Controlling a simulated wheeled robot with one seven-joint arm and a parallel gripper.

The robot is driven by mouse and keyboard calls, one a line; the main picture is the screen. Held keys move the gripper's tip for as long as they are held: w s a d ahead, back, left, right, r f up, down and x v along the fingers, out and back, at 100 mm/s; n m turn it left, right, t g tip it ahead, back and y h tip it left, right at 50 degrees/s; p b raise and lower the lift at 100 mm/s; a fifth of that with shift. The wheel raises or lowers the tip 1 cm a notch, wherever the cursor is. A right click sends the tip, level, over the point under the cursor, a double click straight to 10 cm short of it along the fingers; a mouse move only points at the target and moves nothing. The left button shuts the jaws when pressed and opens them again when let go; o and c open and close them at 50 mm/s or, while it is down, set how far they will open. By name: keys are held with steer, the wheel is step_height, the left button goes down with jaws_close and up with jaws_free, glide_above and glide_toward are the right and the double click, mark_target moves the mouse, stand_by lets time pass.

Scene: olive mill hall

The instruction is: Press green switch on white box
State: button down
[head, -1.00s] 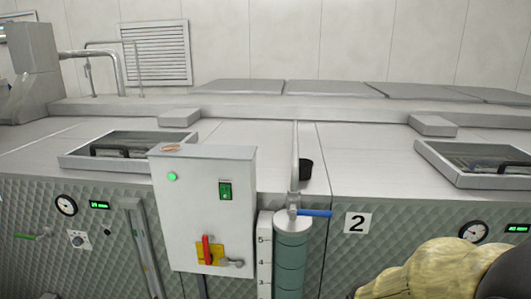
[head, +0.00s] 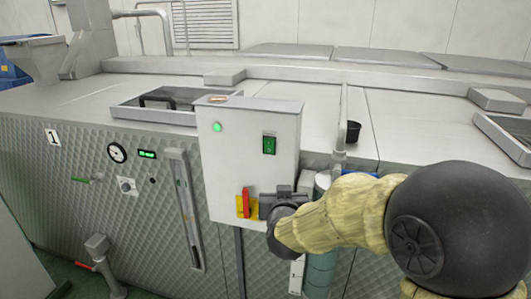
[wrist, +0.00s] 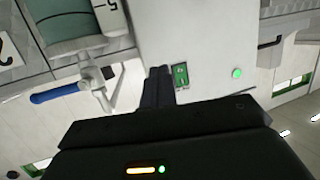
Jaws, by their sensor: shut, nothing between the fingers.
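The white box (head: 235,160) stands upright at the front of the machine in the head view; it also shows in the wrist view (wrist: 205,30). The green switch (head: 269,145) is on the upper right of its front face. In the wrist view the green switch (wrist: 181,75) is just right of my fingertips. My gripper (head: 283,192) is shut and empty, in front of the lower right of the box in the head view. It also shows in the wrist view (wrist: 158,72). I cannot tell whether the fingers touch the box.
A round green lamp (head: 217,127) glows at the box's upper left. A red handle on a yellow plate (head: 246,203) sits low on the box, close to my gripper. A blue-handled valve (wrist: 75,90) and a cylinder (head: 320,262) are beside the box.

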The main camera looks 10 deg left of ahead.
mark_target(268, 142)
steer(key=s+a+r+m+t+h+b, duration=0.2)
steer(key=a+r+m+t+h, duration=0.1)
steer(key=a, duration=0.4)
steer(key=shift+s+a+r+t+h, duration=0.25)
steer(key=shift+a+r+t+h, duration=0.05)
steer(key=shift+r+t+h, duration=0.45)
steer(key=shift+w, duration=0.15)
steer(key=w+p, duration=0.2)
steer(key=w, duration=0.2)
steer(key=w+r+p, duration=0.1)
steer(key=w+p, duration=0.1)
steer(key=w, duration=0.2)
steer(key=w+d+p, duration=0.1)
steer(key=w+p, duration=0.1)
steer(key=w, duration=0.2)
steer(key=shift+w+r, duration=0.2)
steer(key=shift+r, duration=0.2)
steer(key=shift+w+f+p, duration=0.1)
steer(key=shift+w+p, duration=0.4)
steer(key=shift+w, duration=0.15)
